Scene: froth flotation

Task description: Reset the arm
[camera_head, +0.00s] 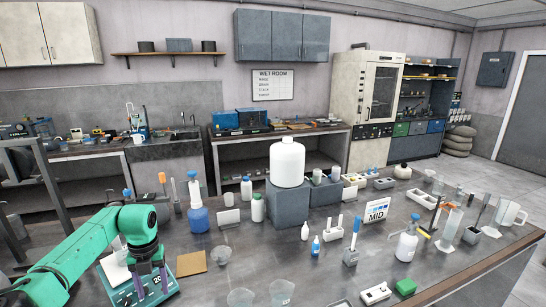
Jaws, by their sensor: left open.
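My left arm is green and comes in from the lower left. Its gripper (150,280) points down with dark purple fingers, over a teal device (172,287) with a white marking at the table's left front. The fingers are apart and I see nothing held between them. Whether they touch the device I cannot tell. My right gripper does not show.
A tan square plate (192,264) and small glass dishes lie right of the gripper. A blue bottle (198,219) stands behind it. A large white jug (287,162) stands on a grey block. Bottles, a MID sign (376,211) and cylinders crowd the right.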

